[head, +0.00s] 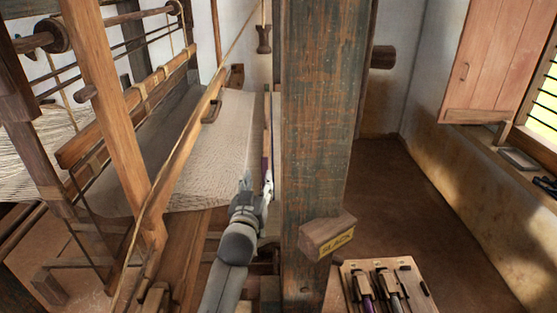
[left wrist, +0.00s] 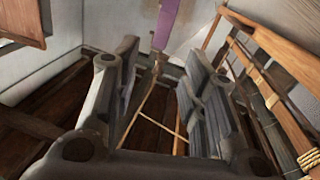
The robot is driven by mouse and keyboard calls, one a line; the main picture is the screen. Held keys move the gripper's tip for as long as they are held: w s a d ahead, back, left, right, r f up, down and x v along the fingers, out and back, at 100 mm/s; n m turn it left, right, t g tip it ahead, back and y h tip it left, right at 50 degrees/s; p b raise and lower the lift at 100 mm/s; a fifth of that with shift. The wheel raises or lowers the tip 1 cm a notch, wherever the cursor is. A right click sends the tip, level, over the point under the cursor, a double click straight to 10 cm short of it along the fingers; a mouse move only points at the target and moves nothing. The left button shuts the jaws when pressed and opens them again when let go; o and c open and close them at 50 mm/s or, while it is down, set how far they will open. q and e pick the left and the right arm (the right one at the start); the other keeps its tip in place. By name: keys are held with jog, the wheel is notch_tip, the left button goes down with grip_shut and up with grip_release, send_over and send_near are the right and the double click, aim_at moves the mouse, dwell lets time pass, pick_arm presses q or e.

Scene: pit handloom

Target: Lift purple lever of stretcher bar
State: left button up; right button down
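A narrow purple strip, which looks like the lever (head: 265,166), stands just left of the big post in the head view, partly hidden by the post and my gripper. In the left wrist view the purple lever (left wrist: 167,22) shows at the top, past the fingertips. My left gripper (head: 257,182) is open at the lever's lower part; it also shows open in the left wrist view (left wrist: 160,68), with nothing held between its fingers. Whether a finger touches the lever I cannot tell. The stretcher bar cannot be made out clearly. My right gripper is not in view.
A thick worn post (head: 320,120) stands close to the right of my left gripper, with a labelled wooden block (head: 328,236) on it. Woven cloth (head: 222,150) and loom beams fill the left. A tool board (head: 340,290) lies at lower right. Bare floor lies beyond.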

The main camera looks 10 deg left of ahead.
aim_at(264, 168)
pick_arm(q)
jog(key=w+b, duration=0.1)
jog(key=w, duration=0.1)
jog(key=w+f+b, duration=0.1)
jog(key=w+b, duration=0.1)
jog(key=w, duration=0.1)
jog(key=w+a+b, duration=0.1)
jog(key=w+b, duration=0.1)
jog(key=w, duration=0.1)
jog(key=shift+w+f, duration=0.2)
jog(key=shift+w+a+r+b, duration=0.1)
jog(key=shift+w+b, duration=0.45)
jog(key=shift+w, duration=0.1)
jog(key=shift+w+r, duration=0.1)
jog(key=shift+w, duration=0.25)
grip_shut()
